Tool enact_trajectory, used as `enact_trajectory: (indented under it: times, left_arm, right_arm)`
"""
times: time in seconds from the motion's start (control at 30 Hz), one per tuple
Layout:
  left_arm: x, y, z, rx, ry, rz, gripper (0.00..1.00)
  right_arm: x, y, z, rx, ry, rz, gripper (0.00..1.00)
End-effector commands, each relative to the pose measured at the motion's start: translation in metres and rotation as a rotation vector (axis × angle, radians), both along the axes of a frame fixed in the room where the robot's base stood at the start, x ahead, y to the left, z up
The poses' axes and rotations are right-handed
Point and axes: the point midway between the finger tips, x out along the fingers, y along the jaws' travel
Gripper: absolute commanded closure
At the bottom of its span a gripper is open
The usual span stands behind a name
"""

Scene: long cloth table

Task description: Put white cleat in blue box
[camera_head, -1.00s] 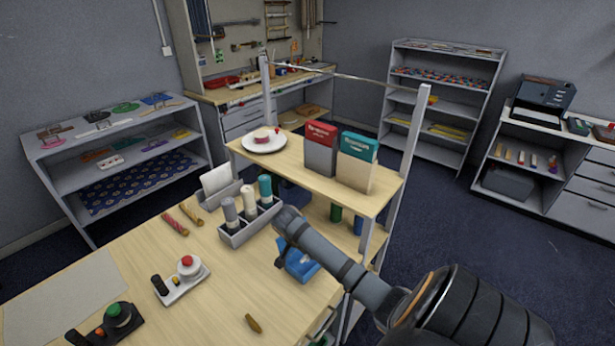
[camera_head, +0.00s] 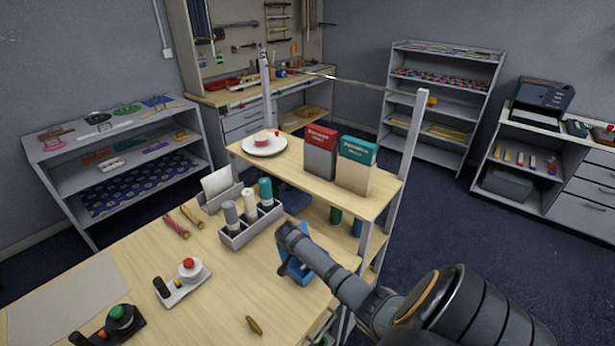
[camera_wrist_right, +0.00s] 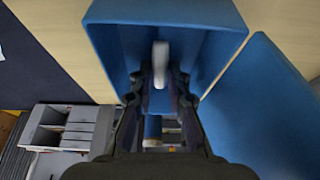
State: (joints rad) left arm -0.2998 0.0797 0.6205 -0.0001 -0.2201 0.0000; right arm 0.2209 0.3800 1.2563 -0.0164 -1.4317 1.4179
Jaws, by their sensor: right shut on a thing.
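The blue box (camera_head: 298,270) stands on the wooden table, partly hidden by my right arm in the head view. The right wrist view looks down into the open blue box (camera_wrist_right: 205,22). The white cleat (camera_wrist_right: 160,52) is between the fingertips of my right gripper (camera_wrist_right: 160,75), which is shut on it. The cleat shows over the box's opening, within its walls; I cannot tell whether it touches the bottom. In the head view the cleat and the fingers are hidden behind my wrist. My left gripper is not in view.
A flat blue panel (camera_wrist_right: 265,105) lies beside the box. A grey holder (camera_head: 240,238) with several bottles stands close to the left of my wrist. A raised shelf (camera_head: 290,172) with two cartons is behind.

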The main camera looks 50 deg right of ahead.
Motion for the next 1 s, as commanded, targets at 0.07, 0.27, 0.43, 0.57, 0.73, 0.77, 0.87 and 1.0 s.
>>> enact_trajectory:
  times: [0.07, 0.27, 0.43, 0.57, 0.73, 0.77, 0.87, 1.0]
  left_arm:
    - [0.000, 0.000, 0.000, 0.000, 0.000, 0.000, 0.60]
    - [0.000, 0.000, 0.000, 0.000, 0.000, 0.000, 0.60]
    - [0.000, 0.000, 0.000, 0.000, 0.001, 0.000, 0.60]
    - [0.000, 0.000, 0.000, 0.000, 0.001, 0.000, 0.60]
    - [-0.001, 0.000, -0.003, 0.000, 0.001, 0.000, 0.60]
    - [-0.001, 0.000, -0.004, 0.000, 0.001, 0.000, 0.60]
    - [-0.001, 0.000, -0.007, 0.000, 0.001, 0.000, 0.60]
    - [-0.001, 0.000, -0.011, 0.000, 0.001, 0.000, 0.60]
  right_arm:
    - [0.000, 0.000, -0.001, 0.000, 0.000, 0.000, 0.77]
    - [0.000, 0.000, 0.000, 0.000, 0.000, 0.000, 0.61]
    - [0.000, 0.000, 0.000, 0.000, 0.000, 0.000, 0.61]
    - [0.000, 0.002, 0.007, 0.000, -0.001, 0.000, 0.61]
    - [0.000, 0.016, 0.040, -0.001, -0.006, 0.002, 0.61]
    - [0.000, 0.019, 0.047, -0.001, -0.006, 0.002, 0.61]
    - [-0.001, 0.028, 0.069, -0.001, -0.005, 0.001, 0.61]
    - [-0.002, 0.039, 0.095, -0.001, -0.004, 0.001, 0.61]
